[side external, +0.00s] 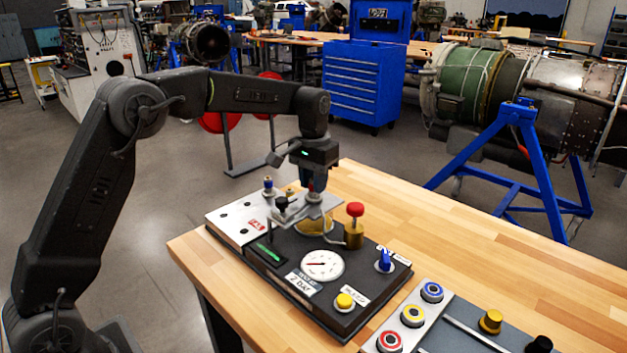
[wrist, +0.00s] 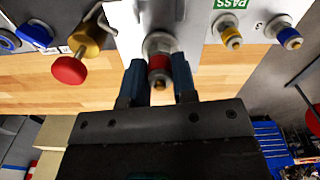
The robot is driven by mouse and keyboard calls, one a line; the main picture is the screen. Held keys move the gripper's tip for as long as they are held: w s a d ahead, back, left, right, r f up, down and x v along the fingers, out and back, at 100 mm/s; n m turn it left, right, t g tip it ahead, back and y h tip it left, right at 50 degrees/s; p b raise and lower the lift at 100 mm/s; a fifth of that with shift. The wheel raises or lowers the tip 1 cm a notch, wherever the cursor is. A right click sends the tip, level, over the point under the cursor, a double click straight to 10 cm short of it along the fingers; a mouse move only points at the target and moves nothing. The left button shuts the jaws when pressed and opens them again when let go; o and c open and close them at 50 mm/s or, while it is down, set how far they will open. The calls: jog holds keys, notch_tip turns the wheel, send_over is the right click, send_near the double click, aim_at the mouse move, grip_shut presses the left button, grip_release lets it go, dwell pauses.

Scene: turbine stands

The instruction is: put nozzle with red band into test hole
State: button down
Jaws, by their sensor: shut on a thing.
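The nozzle with the red band (wrist: 158,64) is between the two fingers of my gripper (wrist: 158,78) in the wrist view. My gripper is shut on it. Beyond the red band, a grey metal collar (wrist: 159,44) lies against a pale bracket or plate. I cannot tell whether the nozzle is inside a hole or just in front of it. In the side view my gripper (side external: 309,190) points down over the back of the test panel (side external: 290,279), and the red band shows faintly between the fingers. The test hole itself is hidden.
A brass valve with a red knob (side external: 355,211) stands close right of my gripper. Nozzles with a yellow band (wrist: 232,38) and a blue band (wrist: 290,37) stand by the PASS label (wrist: 230,4). A gauge (side external: 322,265) is nearer the front.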

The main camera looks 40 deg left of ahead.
jog(key=shift+f, duration=0.6)
jog(key=c, duration=1.3)
grip_release()
jog(key=o, duration=0.6)
jog(key=shift+r, duration=0.2)
jog(key=shift+r, duration=3.55)
